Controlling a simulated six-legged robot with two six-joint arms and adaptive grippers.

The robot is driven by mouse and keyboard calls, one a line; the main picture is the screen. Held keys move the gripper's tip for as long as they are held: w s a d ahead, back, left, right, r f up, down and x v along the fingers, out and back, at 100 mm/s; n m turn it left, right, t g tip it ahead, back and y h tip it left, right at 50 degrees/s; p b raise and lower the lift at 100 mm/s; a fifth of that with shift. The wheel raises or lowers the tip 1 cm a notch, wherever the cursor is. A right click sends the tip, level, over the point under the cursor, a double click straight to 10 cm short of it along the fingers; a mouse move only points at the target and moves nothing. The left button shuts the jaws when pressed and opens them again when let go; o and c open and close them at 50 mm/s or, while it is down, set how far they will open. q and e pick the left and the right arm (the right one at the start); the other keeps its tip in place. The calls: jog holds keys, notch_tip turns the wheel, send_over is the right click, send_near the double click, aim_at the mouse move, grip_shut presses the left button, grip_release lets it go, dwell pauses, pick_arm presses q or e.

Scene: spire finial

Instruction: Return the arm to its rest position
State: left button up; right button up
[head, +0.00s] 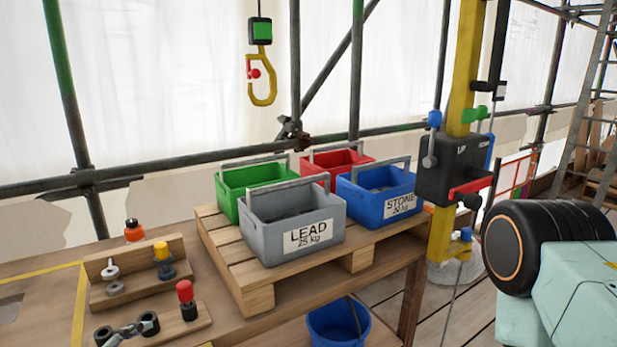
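A pale teal arm link with a thick black joint (530,245) fills the lower right of the head view; it is part of my own body, apparently my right arm. It stands to the right of the yellow post and the work table. No gripper fingers show on it. My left arm and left gripper are not in view, and neither is my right gripper.
A pallet (250,278) on the wooden table holds grey LEAD (290,225), blue STONE (385,200), green (248,185) and red (335,160) crates. A yellow hook (263,95) hangs behind. A yellow post (465,70) carries a black control box (450,165). Small hardware stands left.

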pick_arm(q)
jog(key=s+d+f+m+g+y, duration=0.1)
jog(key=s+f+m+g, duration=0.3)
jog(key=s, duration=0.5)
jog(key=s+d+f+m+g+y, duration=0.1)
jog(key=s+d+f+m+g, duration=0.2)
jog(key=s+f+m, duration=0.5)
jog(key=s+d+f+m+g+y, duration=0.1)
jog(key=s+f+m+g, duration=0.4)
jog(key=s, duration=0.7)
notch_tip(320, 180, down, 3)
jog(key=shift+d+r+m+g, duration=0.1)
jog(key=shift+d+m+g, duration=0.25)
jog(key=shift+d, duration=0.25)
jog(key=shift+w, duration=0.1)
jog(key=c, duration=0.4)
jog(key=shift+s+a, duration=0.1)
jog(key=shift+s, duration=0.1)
